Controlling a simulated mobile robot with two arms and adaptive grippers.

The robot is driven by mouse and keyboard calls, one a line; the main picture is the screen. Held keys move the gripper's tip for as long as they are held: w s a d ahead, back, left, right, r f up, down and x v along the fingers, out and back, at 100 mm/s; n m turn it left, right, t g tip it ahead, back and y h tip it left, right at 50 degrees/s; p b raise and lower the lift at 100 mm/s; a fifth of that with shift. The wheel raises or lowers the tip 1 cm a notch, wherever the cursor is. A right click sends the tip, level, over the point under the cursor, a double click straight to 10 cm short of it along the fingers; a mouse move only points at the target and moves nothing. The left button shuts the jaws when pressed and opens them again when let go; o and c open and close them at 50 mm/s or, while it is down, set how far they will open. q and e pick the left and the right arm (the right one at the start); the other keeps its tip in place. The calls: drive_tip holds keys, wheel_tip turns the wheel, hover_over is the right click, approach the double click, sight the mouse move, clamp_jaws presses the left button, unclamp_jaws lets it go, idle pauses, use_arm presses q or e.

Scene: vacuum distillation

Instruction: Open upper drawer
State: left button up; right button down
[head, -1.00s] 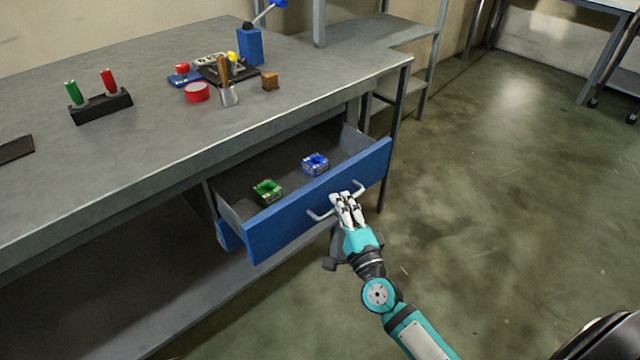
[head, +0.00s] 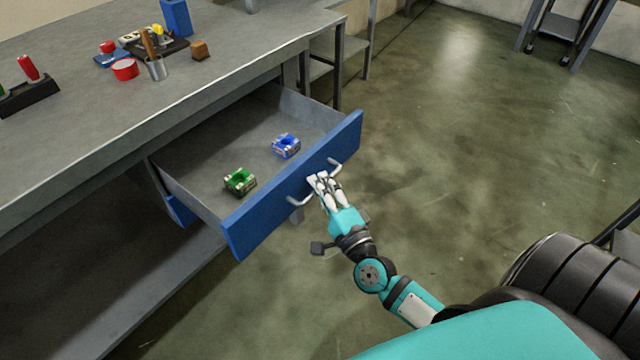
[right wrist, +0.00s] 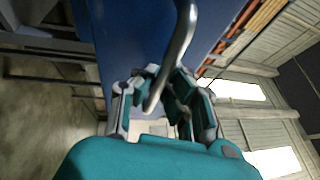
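The upper drawer (head: 300,188) with its blue front is pulled well out from under the workbench. Its inside shows from above. The silvery drawer handle (head: 298,202) is on the blue front and also shows in the right wrist view (right wrist: 180,45). My right gripper (head: 320,180) is at the middle of the handle, its fingers closed around the bar. The right wrist view shows the fingers (right wrist: 160,80) on both sides of the bar. A green block-like item (head: 240,181) and a blue one (head: 286,146) lie in the drawer. My left gripper is not in view.
The workbench top (head: 95,125) carries a red round container (head: 125,70), a metal cup (head: 157,69) with a wooden handle, a small brown block (head: 200,50) and a black holder (head: 32,98). Another blue front (head: 180,210) shows below the drawer. The floor (head: 450,150) to the right is clear.

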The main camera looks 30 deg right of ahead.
drive_tip(key=c, duration=1.4)
unclamp_jaws()
drive_tip(key=shift+f, duration=0.1)
drive_tip(key=s, duration=0.4)
drive_tip(key=s+f, duration=0.1)
drive_tip(key=s, duration=0.3)
drive_tip(key=s+f, duration=0.1)
drive_tip(key=s, duration=0.2)
drive_tip(key=shift+s+a, duration=0.35)
drive_tip(key=shift+s, duration=0.05)
